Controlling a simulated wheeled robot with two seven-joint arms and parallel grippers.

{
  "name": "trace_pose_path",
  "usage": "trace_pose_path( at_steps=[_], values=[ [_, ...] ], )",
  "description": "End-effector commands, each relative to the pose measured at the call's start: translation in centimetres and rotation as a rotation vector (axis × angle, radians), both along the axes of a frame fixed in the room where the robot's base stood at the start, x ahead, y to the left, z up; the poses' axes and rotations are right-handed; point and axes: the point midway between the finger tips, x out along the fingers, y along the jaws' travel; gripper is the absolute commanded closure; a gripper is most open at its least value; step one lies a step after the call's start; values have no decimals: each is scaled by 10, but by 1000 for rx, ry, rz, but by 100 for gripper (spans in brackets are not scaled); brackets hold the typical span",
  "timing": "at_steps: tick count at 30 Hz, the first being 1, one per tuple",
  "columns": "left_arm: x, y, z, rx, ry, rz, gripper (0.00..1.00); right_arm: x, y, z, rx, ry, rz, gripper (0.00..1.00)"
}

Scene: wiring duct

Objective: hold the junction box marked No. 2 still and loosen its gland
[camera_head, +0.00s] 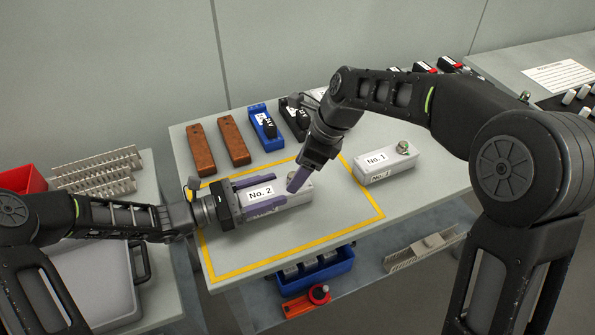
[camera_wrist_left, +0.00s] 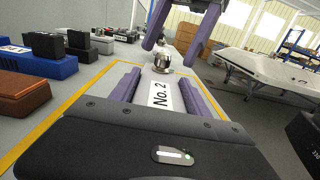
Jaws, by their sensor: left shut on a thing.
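The junction box marked No. 2 (camera_head: 262,193) lies inside the yellow outline on the table. My left gripper (camera_head: 275,191) is shut on it from the left, one purple finger along each long side; its label (camera_wrist_left: 161,94) shows between the fingers in the left wrist view. The metal gland (camera_wrist_left: 162,61) stands upright on the box's far end. My right gripper (camera_head: 298,181) reaches down over that end. In the left wrist view its purple fingers (camera_wrist_left: 176,42) are apart, above and around the gland's top; contact cannot be told. The head view mostly hides the gland.
A junction box marked No. 1 (camera_head: 388,165) with its own gland stands to the right, outside the outline. Brown blocks (camera_head: 233,141) and a blue device (camera_head: 265,127) line the back. A blue bin (camera_head: 318,270) sits below the front edge.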

Motion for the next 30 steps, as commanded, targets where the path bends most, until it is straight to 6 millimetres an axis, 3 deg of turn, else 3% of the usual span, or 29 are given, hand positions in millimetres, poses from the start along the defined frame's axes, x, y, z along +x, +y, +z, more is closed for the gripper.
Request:
trace_pose_path(
  at_steps=[15,30],
  values=[
    [0,0,0,0,0,0,97,-11,-35,89,2,-3,-2,32],
    [0,0,0,0,0,0,97,-13,-38,98,0,-1,-1,32]
  ],
)
